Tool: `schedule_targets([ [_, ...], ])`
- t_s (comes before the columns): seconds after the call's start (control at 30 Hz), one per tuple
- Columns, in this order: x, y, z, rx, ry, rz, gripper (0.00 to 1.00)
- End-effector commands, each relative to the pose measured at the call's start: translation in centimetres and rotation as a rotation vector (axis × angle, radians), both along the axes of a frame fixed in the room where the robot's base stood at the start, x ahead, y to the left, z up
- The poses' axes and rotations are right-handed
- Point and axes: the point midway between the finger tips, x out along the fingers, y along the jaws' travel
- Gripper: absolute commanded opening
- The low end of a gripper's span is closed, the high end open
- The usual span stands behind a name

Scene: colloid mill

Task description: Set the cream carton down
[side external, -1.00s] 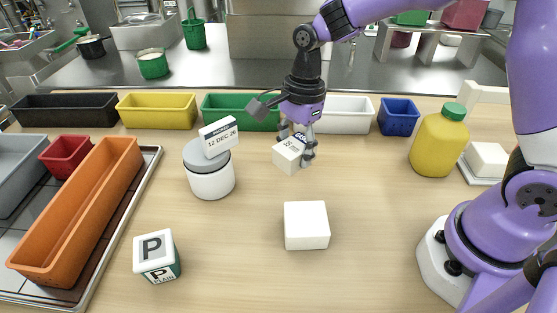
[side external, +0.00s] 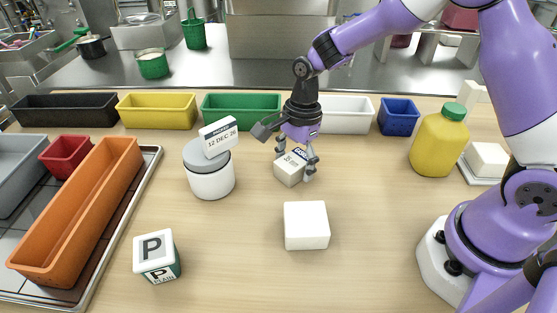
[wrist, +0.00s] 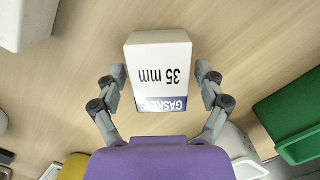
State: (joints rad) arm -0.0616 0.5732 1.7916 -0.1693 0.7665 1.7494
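The cream carton (side external: 288,171) sits on the wooden table, in front of the green and white bins. In the wrist view the carton (wrist: 160,62) shows "35 mm" and a blue band reading "GASKETS". My gripper (side external: 295,165) is above it, with its fingers on either side of the carton. In the wrist view my gripper (wrist: 160,77) is open, with narrow gaps between the fingers and the carton's sides. The carton's underside is hidden.
A plain white block (side external: 306,226) lies in front of the carton. A yellow bottle (side external: 439,146) is right.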

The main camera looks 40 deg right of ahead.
Motion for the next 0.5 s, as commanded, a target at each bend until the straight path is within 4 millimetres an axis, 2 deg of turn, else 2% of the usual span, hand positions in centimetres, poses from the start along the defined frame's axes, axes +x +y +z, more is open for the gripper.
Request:
schedule_targets([
  [0.37,0.0,0.0,0.2,0.0,-0.001,0.0,0.89],
  [0.5,0.1,-0.2,1.8,0.001,-0.005,-0.002,0.89],
])
